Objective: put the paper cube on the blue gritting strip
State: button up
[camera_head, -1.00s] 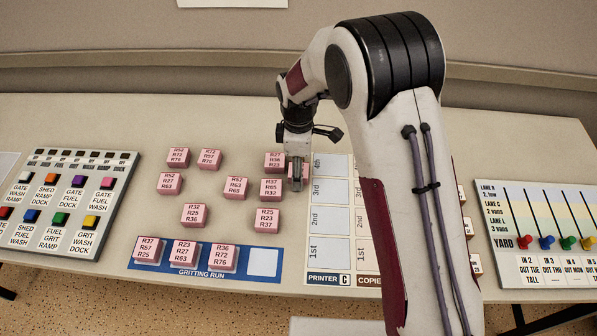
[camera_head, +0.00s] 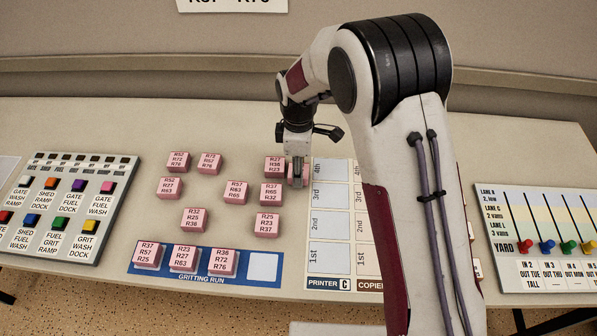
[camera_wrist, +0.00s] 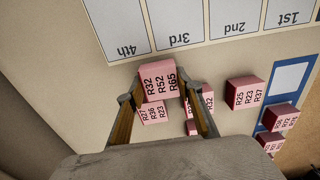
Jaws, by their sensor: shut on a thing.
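My gripper (camera_head: 297,176) is at the back of the table, left of the printer card. It is shut on a pink paper cube (camera_wrist: 158,80), which reads R32, R52, R65 in the wrist view. In the head view the fingers mostly hide this cube. The blue gritting strip (camera_head: 206,278) lies at the table's front, left of the printer card. Three pink cubes stand on it, the leftmost reading R37, R57, R25 (camera_head: 147,254). Its right-hand white square (camera_head: 263,269) is empty. The strip also shows at the right of the wrist view (camera_wrist: 288,84).
Several loose pink cubes stand behind the strip, one (camera_head: 274,166) close left of my gripper and another (camera_head: 266,224) behind the empty square. The printer card (camera_head: 330,254) lies to the right. A button panel (camera_head: 70,205) is at left, a yard board (camera_head: 540,240) at right.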

notch_tip(320, 180, up, 8)
jog(key=shift+r, duration=0.2)
jog(key=shift+a, duration=0.1)
dwell(0.9)
jog(key=shift+s+a, duration=0.1)
jog(key=shift+a, duration=0.1)
jog(key=s+a+r+n, duration=0.2)
jog(key=s+a+r, duration=0.1)
jog(key=s+a, duration=0.65)
jog(key=s+d+f+m, duration=0.1)
jog(key=s, duration=0.6)
jog(key=s+d+f+m, duration=0.1)
jog(key=s+d, duration=0.1)
jog(key=s, duration=0.5)
jog(key=shift+s+d+f, duration=0.3)
jog(key=shift+s+f, duration=0.05)
jog(key=shift+f, duration=0.05)
